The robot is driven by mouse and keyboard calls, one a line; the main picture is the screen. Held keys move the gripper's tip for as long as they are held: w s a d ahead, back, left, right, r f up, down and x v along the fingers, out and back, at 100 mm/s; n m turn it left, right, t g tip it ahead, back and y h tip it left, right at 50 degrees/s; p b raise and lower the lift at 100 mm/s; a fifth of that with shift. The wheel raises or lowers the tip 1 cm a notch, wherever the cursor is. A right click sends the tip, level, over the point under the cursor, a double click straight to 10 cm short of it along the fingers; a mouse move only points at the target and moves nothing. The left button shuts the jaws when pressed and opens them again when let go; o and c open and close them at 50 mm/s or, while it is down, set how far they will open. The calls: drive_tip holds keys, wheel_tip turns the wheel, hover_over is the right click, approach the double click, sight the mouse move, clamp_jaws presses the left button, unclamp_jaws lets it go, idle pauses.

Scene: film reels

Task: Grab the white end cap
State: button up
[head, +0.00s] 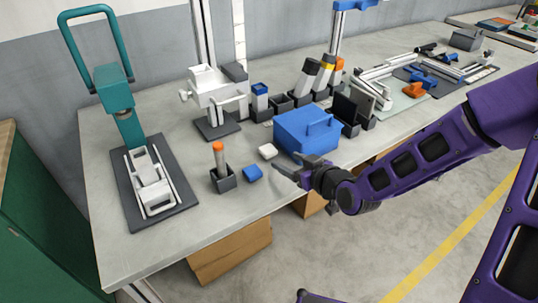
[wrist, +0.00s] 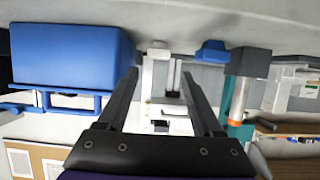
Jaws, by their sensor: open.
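The white end cap (head: 267,151) is a small white block on the grey table, between the big blue box and a small blue cap (head: 252,173). My gripper (head: 284,171) is open and empty near the table's front edge, in front of the white cap and apart from it. The wrist view is upside down. There the white cap (wrist: 158,46) shows beyond the gap between my open fingers (wrist: 160,72), with the blue cap (wrist: 212,50) to its right. A white device behind partly merges with the white cap's outline there.
The blue box (head: 306,131) with a handle stands close beside my gripper. A dark holder (head: 223,181) with an orange-topped tube stands left of the blue cap. A white press (head: 215,92) and a teal-handled tool (head: 120,110) stand farther off. Bare table lies left of my gripper.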

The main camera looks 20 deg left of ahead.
sight(272, 154)
drive_tip(key=x, duration=0.4)
drive_tip(key=shift+a+f, duration=0.1)
drive_tip(key=shift+f+b+x, duration=0.2)
drive_tip(key=shift+b+x, duration=0.25)
drive_tip(key=shift+x, duration=2.35)
drive_tip(key=shift+d, duration=0.2)
clamp_jaws()
